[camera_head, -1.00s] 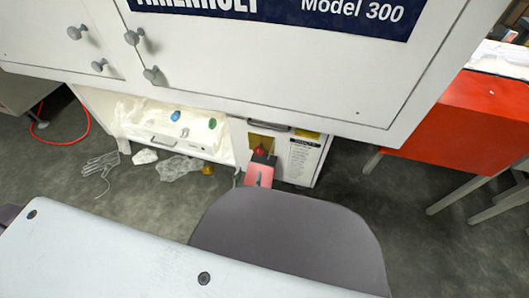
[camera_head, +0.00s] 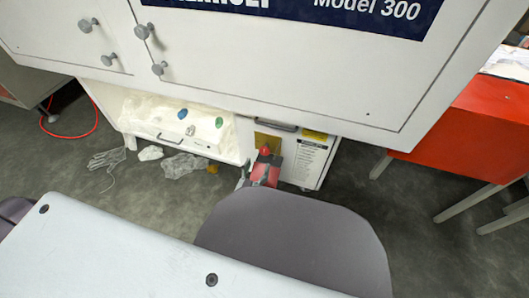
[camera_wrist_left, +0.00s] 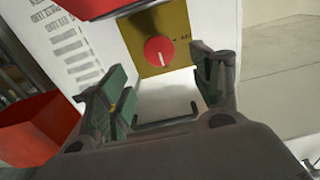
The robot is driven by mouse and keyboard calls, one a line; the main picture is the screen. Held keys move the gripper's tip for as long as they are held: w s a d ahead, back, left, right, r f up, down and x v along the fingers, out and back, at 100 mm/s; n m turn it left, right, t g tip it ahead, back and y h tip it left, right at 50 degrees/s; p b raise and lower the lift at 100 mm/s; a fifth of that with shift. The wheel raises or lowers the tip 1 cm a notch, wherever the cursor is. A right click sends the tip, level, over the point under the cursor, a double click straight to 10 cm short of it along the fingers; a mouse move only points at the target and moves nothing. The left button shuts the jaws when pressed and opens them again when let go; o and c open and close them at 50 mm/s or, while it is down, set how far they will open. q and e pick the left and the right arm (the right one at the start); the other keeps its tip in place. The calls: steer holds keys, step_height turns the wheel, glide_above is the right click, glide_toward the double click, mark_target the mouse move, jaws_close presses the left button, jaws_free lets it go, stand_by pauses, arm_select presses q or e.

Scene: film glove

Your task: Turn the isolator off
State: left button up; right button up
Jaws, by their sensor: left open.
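The isolator is a round red knob (camera_wrist_left: 159,51) with a pale pointer line, on a brass-yellow plate (camera_wrist_left: 150,24) on a white cabinet front. In the head view the knob (camera_head: 265,150) looks small and the plate (camera_head: 262,139) is partly covered. My left gripper (camera_wrist_left: 160,72) is open, its green-padded fingers spread to either side below the knob in the wrist view. Nothing is between them, and I see no contact with the knob. My right gripper is out of view.
A black drawer handle (camera_head: 272,125) and a printed label (camera_head: 309,157) are close to the plate. The large white cabinet (camera_head: 250,65) overhangs it. The grey rounded shape (camera_head: 290,240) blocks the lower middle. A red table (camera_head: 475,130) stands right.

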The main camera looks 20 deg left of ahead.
mark_target(264, 151)
arm_select(q)
steer(key=shift+w+d+b, duration=0.15)
steer(key=shift+w+b, duration=1.65)
steer(key=shift+w, duration=3)
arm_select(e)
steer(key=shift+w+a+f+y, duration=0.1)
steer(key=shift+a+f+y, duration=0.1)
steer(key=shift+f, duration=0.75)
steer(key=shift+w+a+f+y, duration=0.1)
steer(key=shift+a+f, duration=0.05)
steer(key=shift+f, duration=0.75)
arm_select(q)
steer(key=shift+c, duration=0.3)
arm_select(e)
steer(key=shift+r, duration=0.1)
arm_select(q)
steer(key=c, duration=0.9)
steer(key=shift+c, duration=0.3)
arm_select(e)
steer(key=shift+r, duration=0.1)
